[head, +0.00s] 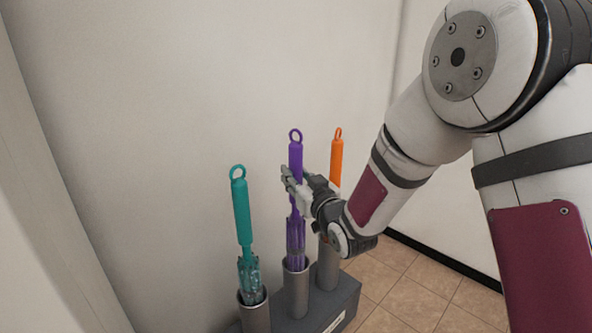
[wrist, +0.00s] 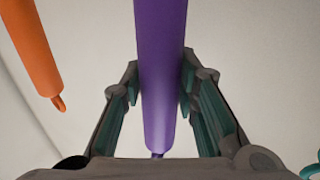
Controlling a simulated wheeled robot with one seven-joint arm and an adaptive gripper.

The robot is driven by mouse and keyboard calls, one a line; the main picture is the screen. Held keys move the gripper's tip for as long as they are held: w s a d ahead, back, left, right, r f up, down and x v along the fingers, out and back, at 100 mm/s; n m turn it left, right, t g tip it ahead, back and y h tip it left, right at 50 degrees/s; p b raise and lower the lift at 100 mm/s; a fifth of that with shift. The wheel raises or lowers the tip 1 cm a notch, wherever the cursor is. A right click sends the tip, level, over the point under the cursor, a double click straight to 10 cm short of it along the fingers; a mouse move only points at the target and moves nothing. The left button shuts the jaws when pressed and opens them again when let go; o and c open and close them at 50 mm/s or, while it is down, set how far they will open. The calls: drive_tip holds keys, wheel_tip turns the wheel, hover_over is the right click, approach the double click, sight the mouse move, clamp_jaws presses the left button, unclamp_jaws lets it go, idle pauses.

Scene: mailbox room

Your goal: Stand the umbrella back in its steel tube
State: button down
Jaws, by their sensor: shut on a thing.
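The purple umbrella (head: 295,158) is upright, with a ring at its top. My gripper (head: 297,185) is shut on its handle from the right. In the wrist view the purple handle (wrist: 160,60) runs between the two fingers. The umbrella's folded canopy (head: 295,240) reaches down to the mouth of the middle steel tube (head: 296,292), and its lower end appears to be inside the rim. How deep it sits is hidden by the tube wall.
A teal umbrella (head: 242,212) stands in the left tube (head: 256,319). An orange umbrella (head: 336,160) stands at the right tube (head: 327,270), partly hidden by my gripper. The tubes share a dark base (head: 340,305) near the wall. Tiled floor (head: 400,300) is clear at right.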

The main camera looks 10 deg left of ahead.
idle(0.3)
drive_tip(key=c, duration=1.2)
unclamp_jaws()
drive_tip(key=shift+f, duration=0.1)
drive_tip(key=v, duration=1.2)
